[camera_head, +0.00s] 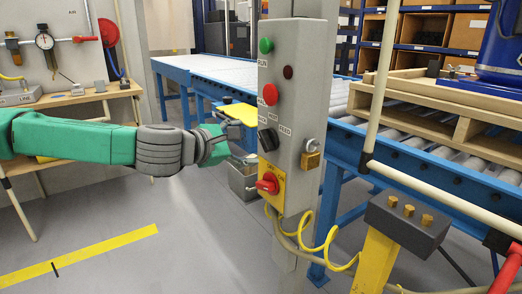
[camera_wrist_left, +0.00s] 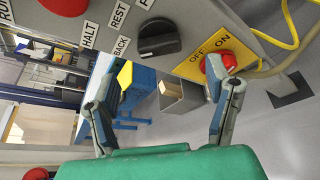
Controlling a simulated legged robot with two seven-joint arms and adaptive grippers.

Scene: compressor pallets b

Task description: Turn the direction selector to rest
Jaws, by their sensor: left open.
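A grey control box (camera_head: 296,110) stands on a post in the middle of the head view. The black direction selector (camera_head: 268,139) is on its front face, below the red button. It also shows in the wrist view (camera_wrist_left: 160,38), with REST and BACK labels beside it. I cannot tell surely which label it points to. My left gripper (camera_head: 229,137) is just left of the box at about the selector's height. It is open and empty in the wrist view (camera_wrist_left: 158,80), its fingers apart, with the selector ahead between them and not touched. My right gripper is not in view.
A green button (camera_head: 266,45), a red button (camera_head: 270,94) and a red rotary switch (camera_head: 268,183) on a yellow ON/OFF plate share the box face, close to the selector. A padlock (camera_head: 311,160) hangs at its right side. A blue-framed roller conveyor (camera_head: 400,140) runs behind.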

